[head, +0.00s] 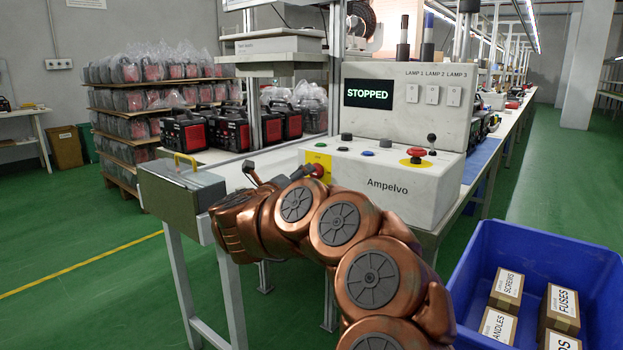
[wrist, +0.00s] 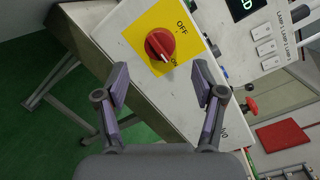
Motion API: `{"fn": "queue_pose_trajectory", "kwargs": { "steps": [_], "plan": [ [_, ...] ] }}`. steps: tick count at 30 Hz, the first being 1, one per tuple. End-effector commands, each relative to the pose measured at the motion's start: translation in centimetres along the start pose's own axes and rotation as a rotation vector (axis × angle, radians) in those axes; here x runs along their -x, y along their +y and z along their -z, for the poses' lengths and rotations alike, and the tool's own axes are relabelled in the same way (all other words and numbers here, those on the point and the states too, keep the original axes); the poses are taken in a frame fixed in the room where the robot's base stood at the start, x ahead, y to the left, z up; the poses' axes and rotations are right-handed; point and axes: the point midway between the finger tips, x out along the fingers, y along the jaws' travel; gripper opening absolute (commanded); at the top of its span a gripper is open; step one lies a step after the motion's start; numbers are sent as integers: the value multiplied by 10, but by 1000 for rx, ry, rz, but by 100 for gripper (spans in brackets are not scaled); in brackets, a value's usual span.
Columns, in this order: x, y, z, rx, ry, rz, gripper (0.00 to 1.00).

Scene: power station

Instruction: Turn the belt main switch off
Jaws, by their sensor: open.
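The belt main switch (wrist: 160,45) is a red rotary knob on a yellow plate with OFF and ON labels, seen in the wrist view. In the head view the red knob (head: 318,171) shows at the left end of the Ampelvo control box (head: 395,190). Its pointer seems to lie toward the ON label, but this is small. My gripper (wrist: 163,83) is open and empty, its fingers apart on either side below the knob, not touching it. In the head view my gripper (head: 268,174) is just left of the knob, partly hidden by my arm.
The display (head: 369,94) reads STOPPED. A red mushroom button (head: 416,153) and several small buttons sit on the box top. A grey metal box (head: 180,184) with a yellow handle stands left of my gripper. A blue crate (head: 585,240) with cartons is at lower right.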

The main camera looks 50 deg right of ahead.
Motion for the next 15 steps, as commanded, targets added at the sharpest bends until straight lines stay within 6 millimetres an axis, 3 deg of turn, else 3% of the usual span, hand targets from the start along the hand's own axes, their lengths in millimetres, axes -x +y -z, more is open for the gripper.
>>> {"fn": "queue_pose_trajectory", "kwargs": {
  "steps": [9,15],
  "plan": [
    [-43,0,1,2,2,5,69],
    [-55,1,0,2,-2,1,69]
  ]
}}
